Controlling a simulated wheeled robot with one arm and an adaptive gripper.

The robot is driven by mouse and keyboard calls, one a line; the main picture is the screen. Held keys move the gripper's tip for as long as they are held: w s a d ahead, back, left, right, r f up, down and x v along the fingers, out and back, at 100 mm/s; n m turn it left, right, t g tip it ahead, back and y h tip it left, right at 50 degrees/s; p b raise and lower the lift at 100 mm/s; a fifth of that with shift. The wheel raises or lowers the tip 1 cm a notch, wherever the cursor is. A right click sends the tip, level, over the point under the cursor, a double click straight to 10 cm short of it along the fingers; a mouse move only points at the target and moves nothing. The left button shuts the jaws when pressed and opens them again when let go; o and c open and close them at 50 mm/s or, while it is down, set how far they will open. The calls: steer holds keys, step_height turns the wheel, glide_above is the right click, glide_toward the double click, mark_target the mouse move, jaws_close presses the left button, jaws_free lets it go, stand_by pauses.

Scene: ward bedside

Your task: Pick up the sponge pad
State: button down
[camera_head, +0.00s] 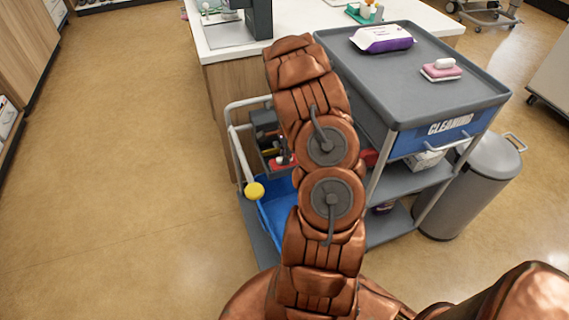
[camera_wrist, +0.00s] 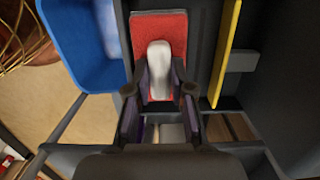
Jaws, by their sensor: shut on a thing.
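A red pad with a white upright grip, which I take as the sponge pad (camera_wrist: 172,22), shows in the wrist view in a dark grey caddy compartment. My gripper (camera_wrist: 160,80) has its fingers on both sides of the white grip and is shut on it. I cannot tell whether the pad still touches the caddy floor.
The grey cleaning cart (camera_head: 395,92) carries a purple-and-white wipes pack (camera_head: 383,39). A blue bin (camera_head: 272,217) sits low on its left side, below the caddy (camera_head: 263,128). A yellow bar (camera_wrist: 228,50) stands close right of the gripper. A grey waste bin (camera_head: 470,185) stands right.

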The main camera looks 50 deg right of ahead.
steer(key=shift+r, duration=0.45)
step_height(320, 180, up, 3)
steer(key=shift+f+p, duration=0.1)
steer(key=shift+p, duration=0.35)
steer(key=s+a+b, duration=0.1)
steer(key=s+a, duration=0.3)
steer(key=s, duration=0.3)
steer(key=s+a+r+b, duration=0.1)
steer(key=s+a, duration=0.2)
steer(key=s, duration=0.4)
steer(key=shift+a+r, duration=0.15)
steer(key=shift+a, duration=0.2)
